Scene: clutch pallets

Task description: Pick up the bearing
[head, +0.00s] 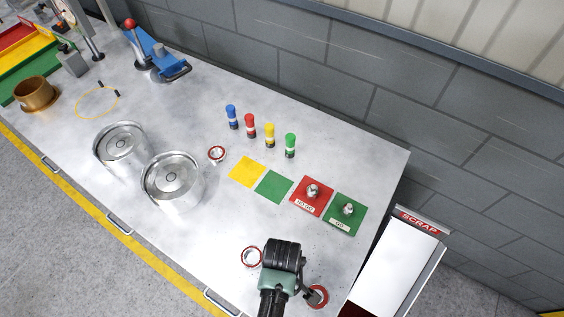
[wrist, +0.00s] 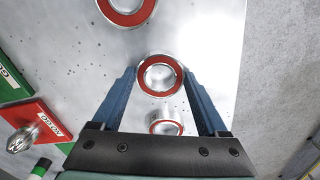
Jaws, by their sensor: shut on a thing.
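My gripper (wrist: 161,82) is shut on a bearing (wrist: 160,57), a silver ring with a red face, held between the two blue fingers in the wrist view. I cannot tell how far it is above the table. A second bearing (wrist: 125,19) lies beyond the fingertips, and a third bearing (wrist: 165,128) shows between the fingers, partly hidden by the gripper body. In the head view my gripper (head: 283,258) is over the near right of the table, with one bearing (head: 247,266) at its left and another (head: 323,296) at its right.
The metal table (head: 225,220) also bears another ring (head: 217,161), two steel pots, and yellow, green, red NO GO (head: 300,207) and green GO (head: 340,224) mats. Several coloured markers (head: 269,136) stand behind them. A scrap bin (head: 405,265) is beyond the right edge.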

